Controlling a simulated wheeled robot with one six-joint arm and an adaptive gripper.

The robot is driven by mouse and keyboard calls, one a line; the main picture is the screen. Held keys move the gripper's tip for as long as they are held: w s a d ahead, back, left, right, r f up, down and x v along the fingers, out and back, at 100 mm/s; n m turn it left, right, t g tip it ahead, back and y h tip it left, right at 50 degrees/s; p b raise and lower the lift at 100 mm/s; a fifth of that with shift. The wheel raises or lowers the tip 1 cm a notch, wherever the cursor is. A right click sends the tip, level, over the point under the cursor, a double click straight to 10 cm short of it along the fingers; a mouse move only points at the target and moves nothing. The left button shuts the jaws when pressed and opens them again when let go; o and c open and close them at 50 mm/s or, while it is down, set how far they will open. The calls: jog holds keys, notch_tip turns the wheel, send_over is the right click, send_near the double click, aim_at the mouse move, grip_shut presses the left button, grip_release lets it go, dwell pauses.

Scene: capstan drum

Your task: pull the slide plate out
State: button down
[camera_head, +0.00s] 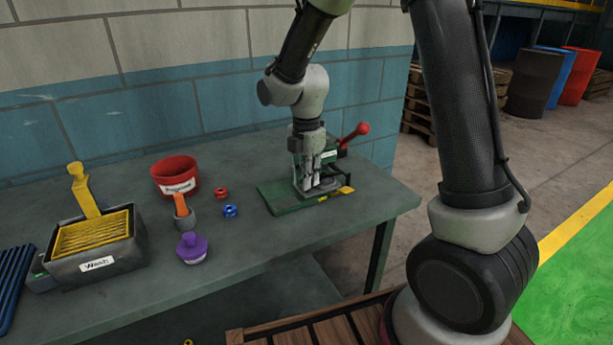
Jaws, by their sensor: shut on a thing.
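A green press-like fixture (283,200) with a red-knobbed lever (361,129) stands near the right end of the bench. A grey slide plate (327,196) lies low on its base, with a yellow tab (346,190) at its right side. My gripper (312,186) points down at the front of the fixture, with its fingers at the slide plate. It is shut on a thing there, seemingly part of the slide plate. The gripped part is mostly hidden by the fingers.
On the bench to the left are a red bucket (175,176), a red nut (221,192), a blue nut (230,211), a purple-topped container (191,248), an orange-handled tool (181,205) in a grey cup, and a wash tray (139,247). Bare bench top lies in front of the fixture.

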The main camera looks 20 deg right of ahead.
jog(key=a, duration=0.3)
jog(key=s+a, duration=0.1)
jog(key=a, duration=0.5)
jog(key=shift+s, duration=0.4)
jog(key=shift+a, duration=0.1)
jog(key=c, duration=1.3)
grip_release()
jog(key=shift+a, duration=0.15)
notch_tip(320, 180, up, 12)
